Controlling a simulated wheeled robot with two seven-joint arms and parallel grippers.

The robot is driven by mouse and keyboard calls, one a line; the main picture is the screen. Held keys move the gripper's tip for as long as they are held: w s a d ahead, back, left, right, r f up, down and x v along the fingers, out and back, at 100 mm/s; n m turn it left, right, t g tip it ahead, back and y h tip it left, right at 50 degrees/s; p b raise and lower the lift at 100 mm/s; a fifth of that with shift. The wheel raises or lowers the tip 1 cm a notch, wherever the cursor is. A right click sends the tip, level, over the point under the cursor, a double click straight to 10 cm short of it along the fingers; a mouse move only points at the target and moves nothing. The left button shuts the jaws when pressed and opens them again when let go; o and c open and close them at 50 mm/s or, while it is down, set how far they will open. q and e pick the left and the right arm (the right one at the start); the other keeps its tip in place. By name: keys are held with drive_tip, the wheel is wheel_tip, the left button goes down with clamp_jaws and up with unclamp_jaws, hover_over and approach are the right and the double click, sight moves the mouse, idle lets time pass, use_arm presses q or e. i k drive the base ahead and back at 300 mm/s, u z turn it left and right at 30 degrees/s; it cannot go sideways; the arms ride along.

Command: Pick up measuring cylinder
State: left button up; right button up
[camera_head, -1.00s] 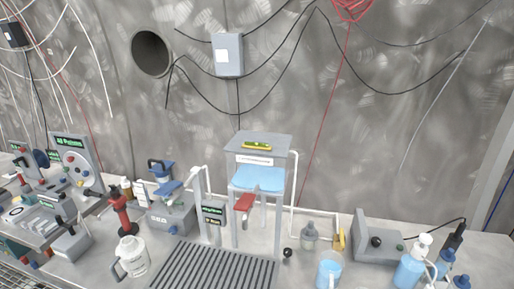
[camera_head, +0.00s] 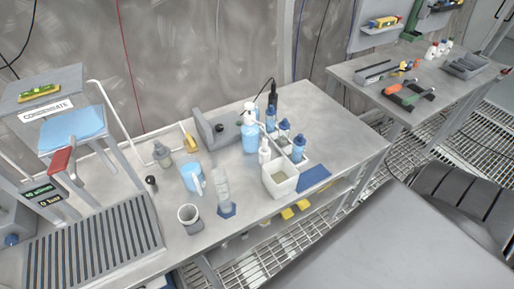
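The measuring cylinder (camera_head: 223,187) is clear and pale, with a blue base. It stands upright near the front edge of the grey bench (camera_head: 338,136). Neither of my grippers is in view.
Bottles, including a large blue pump bottle (camera_head: 250,135), crowd the bench behind the container. A ribbed drain grate (camera_head: 92,240) lies at the left. A second bench (camera_head: 346,72) with tools stands at the back right.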

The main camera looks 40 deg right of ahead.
sight(226, 208)
drive_tip(key=u, duration=1.15)
drive_tip(key=k, duration=1.6)
drive_tip(key=z, duration=2.05)
drive_tip(key=i, duration=0.5)
drive_tip(key=u, duration=0.1)
